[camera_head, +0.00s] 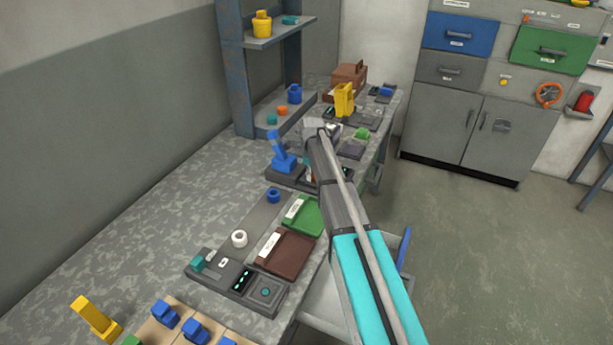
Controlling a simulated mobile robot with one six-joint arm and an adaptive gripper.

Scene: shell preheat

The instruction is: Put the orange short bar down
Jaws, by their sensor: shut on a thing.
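My arm reaches from the lower right over the workbench (150,190), and its grey end part lies over the middle of the bench. My gripper is hidden behind this arm, so its jaws and anything in them do not show. I cannot make out an orange short bar in a grip. A small orange piece (282,111) lies on the lower shelf of the blue-grey rack; its shape is too small to tell.
A brown tray (287,253) and a green tray (306,217) lie on the near bench beside a dark control panel (236,282). A blue upright fixture (281,153) and a yellow one (345,99) stand farther back. The bench's left part is clear.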

